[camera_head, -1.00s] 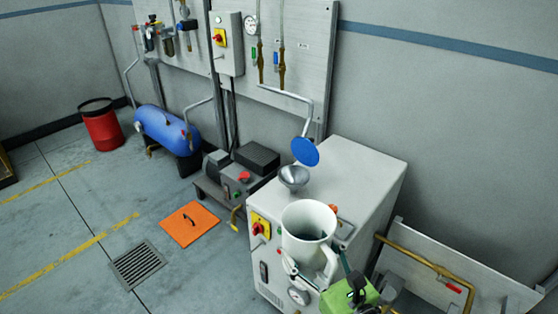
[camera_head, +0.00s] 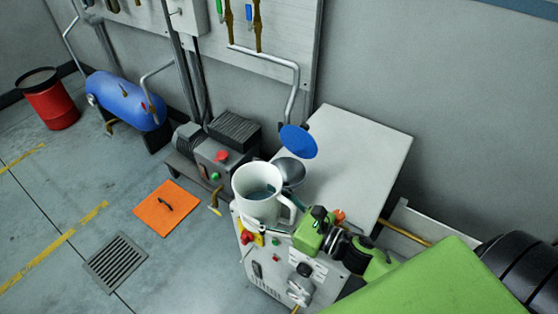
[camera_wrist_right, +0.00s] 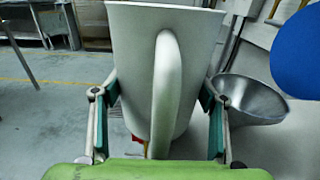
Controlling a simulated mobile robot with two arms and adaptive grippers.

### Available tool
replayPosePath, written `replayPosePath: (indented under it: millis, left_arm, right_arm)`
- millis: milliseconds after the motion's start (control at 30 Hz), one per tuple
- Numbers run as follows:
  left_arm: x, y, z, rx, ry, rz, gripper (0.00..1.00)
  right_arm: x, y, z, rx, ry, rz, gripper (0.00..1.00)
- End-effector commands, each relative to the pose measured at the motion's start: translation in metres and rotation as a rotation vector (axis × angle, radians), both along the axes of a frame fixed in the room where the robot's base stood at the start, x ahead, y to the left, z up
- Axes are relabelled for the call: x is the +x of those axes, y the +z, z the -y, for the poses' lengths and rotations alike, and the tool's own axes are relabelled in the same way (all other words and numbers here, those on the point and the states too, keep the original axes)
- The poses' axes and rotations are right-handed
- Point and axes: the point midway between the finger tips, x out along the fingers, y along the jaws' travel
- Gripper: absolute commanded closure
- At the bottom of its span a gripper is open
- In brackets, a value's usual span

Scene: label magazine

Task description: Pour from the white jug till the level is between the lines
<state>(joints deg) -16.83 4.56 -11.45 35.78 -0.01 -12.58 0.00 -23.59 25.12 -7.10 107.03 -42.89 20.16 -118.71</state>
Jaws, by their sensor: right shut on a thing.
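The white jug (camera_head: 258,190) is upright with dark liquid inside, in front of the grey machine in the head view. My right gripper (camera_head: 268,232) is shut on the jug, its fingers on either side. In the right wrist view the jug (camera_wrist_right: 190,75) stands between the fingers, handle towards the camera. A metal funnel (camera_head: 291,172) sits on the machine's top just behind the jug, partly hidden by it; it also shows at the right of the wrist view (camera_wrist_right: 250,98). A round blue lid (camera_head: 298,141) stands raised above the funnel. No level lines are visible. My left gripper is not in view.
The grey machine (camera_head: 350,150) has a clear top right of the funnel. A pump unit (camera_head: 215,160) and a blue tank (camera_head: 125,100) stand to the left. An orange plate (camera_head: 166,208) and a drain grate (camera_head: 116,262) are on the open floor.

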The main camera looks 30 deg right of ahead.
Motion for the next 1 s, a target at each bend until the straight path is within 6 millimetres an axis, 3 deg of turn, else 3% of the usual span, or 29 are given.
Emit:
replayPosePath:
  millis: [300,1000]
  left_arm:
    - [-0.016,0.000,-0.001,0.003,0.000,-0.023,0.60]
    - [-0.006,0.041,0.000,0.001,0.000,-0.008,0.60]
  right_arm:
    - [0.001,0.003,0.000,0.005,0.001,0.000,0.77]
    - [0.005,0.026,0.007,0.249,0.001,-0.150,0.77]
